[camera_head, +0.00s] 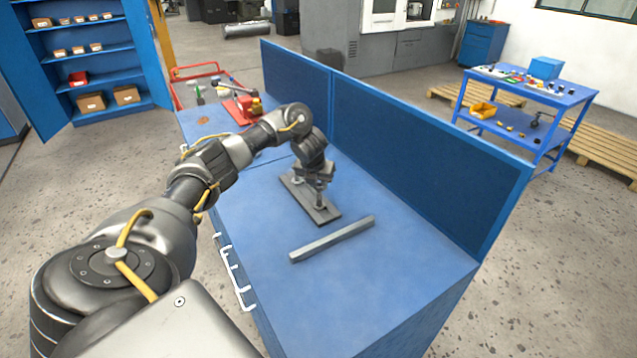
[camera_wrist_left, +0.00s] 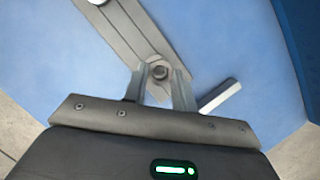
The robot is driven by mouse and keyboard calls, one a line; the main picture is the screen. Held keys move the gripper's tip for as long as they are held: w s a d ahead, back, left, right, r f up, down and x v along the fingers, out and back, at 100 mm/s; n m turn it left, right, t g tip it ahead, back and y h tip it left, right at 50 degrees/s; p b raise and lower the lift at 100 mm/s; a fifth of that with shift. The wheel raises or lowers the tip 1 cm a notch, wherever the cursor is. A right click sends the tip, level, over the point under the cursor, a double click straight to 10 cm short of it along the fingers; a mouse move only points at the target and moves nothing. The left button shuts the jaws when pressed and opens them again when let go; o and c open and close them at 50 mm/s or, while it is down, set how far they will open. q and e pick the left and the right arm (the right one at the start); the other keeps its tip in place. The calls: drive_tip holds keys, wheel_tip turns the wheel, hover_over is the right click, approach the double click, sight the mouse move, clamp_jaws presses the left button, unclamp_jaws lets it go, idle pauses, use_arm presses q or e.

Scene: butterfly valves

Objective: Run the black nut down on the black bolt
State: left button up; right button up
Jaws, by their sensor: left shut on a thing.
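My left gripper (camera_head: 321,186) points down over the near end of a flat grey plate (camera_head: 297,192) on the blue bench. In the left wrist view, the two fingers (camera_wrist_left: 158,78) stand on either side of a dark nut (camera_wrist_left: 159,71), which I take to be the black nut, and the gripper is shut on it. The nut sits around an upright bolt on the plate (camera_wrist_left: 128,28). The fingers hide part of the nut, and how high it sits on the bolt cannot be told. My right gripper is in neither view.
A loose grey bar (camera_head: 332,239) lies on the bench near the plate. A blue panel (camera_head: 420,145) stands along the bench's far edge. A red thing (camera_head: 243,107) is at the bench's back left. The bench top right of the bar is clear.

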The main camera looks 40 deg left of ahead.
use_arm(q)
drive_tip(key=shift+f+b, duration=0.3)
drive_tip(key=shift+f, duration=0.5)
idle(1.6)
drive_tip(key=shift+a+f+b, duration=0.1)
drive_tip(key=shift+f+b, duration=0.05)
drive_tip(key=shift+b, duration=0.3)
drive_tip(key=m+b, duration=0.2)
drive_tip(key=m+h+b, duration=0.1)
drive_tip(key=m+b, duration=0.1)
drive_tip(key=shift+a+f+t+h, duration=0.15)
drive_tip(key=shift+a+t+h, duration=0.05)
drive_tip(key=shift+t+h, duration=0.1)
drive_tip(key=m, duration=0.1)
drive_tip(key=m+h+b, duration=0.1)
drive_tip(key=m, duration=0.1)
drive_tip(key=shift+a+r, duration=0.1)
drive_tip(key=shift+r, duration=0.15)
drive_tip(key=m+h, duration=0.1)
drive_tip(key=m, duration=0.2)
drive_tip(key=shift+w+r, duration=0.1)
drive_tip(key=shift+r, duration=0.05)
drive_tip(key=shift+a+m+g+h, duration=0.1)
drive_tip(key=shift+m+g+h, duration=0.35)
drive_tip(key=shift+m, duration=0.55)
drive_tip(key=o, duration=0.8)
